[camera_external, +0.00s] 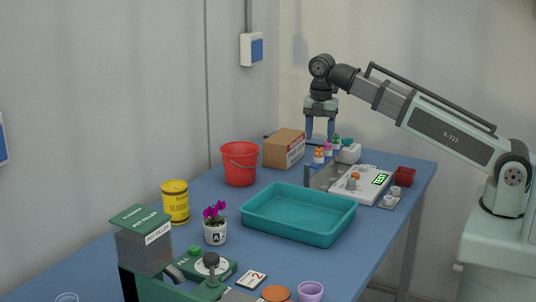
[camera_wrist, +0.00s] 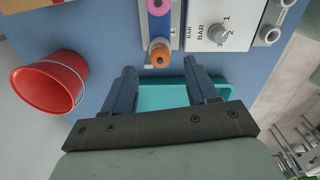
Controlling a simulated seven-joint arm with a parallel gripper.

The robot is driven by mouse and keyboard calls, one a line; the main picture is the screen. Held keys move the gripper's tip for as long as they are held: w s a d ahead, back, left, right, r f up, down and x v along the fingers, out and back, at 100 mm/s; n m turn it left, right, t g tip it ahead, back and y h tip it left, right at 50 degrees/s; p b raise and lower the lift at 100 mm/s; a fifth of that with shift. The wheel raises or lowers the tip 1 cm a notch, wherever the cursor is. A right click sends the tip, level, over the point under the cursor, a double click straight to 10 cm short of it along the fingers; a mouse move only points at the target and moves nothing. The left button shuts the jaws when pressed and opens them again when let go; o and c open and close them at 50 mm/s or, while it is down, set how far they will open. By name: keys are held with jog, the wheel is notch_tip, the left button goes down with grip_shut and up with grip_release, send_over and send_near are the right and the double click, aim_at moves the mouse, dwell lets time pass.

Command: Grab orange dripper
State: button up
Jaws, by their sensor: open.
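The orange dripper (camera_external: 319,155) is a small bottle with an orange top, at the near end of a short row of drippers in the external view. In the wrist view the orange dripper (camera_wrist: 160,52) shows just past the fingertips, in line with the gap between them. My gripper (camera_external: 320,139) is open and points down above the row. In the wrist view its two fingers (camera_wrist: 160,68) are spread with nothing between them. I cannot tell the exact height of the fingertips over the dripper.
Pink (camera_external: 328,149) and green (camera_external: 337,140) drippers stand behind the orange one. A white control unit (camera_external: 347,190) sits to the right. A cardboard box (camera_external: 278,150) and red bucket (camera_external: 239,165) stand left, a teal tray (camera_external: 290,232) in front. Blue table (camera_external: 207,183) shows between bucket and tray.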

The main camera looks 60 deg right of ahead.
aim_at(319, 147)
jog(key=shift+f, duration=2.3)
grip_shut()
jog(key=shift+r, duration=0.1)
